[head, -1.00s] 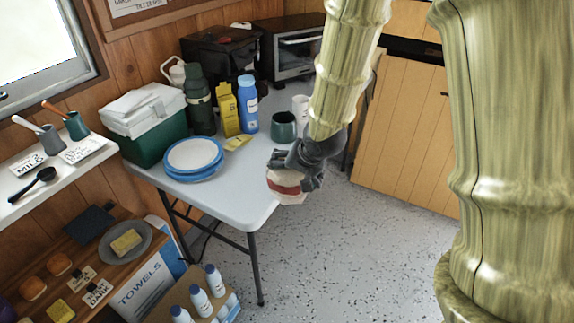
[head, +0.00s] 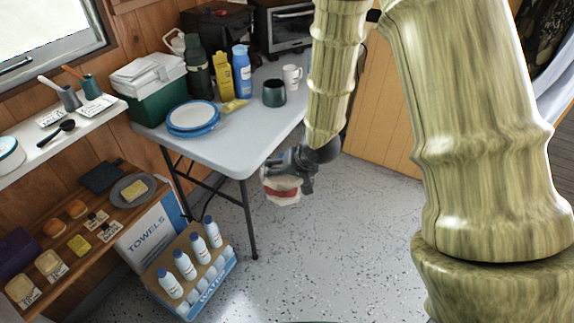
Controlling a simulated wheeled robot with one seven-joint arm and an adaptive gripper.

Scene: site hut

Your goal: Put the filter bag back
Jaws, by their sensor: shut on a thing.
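My gripper (head: 288,172) is shut on a pale, whitish bag with a red band (head: 283,190), which I take to be the filter bag. It hangs below the fingers, over the speckled floor, just off the right edge of the folding table (head: 236,148). The fingers and wrist hide its upper part.
The table holds blue-rimmed plates (head: 192,117), a green cooler (head: 156,102), a dark mug (head: 274,93), a white mug (head: 291,77) and a blue bottle (head: 242,73). Low left are a wooden shelf (head: 126,211) and a bottle crate (head: 226,268). Floor at right is clear.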

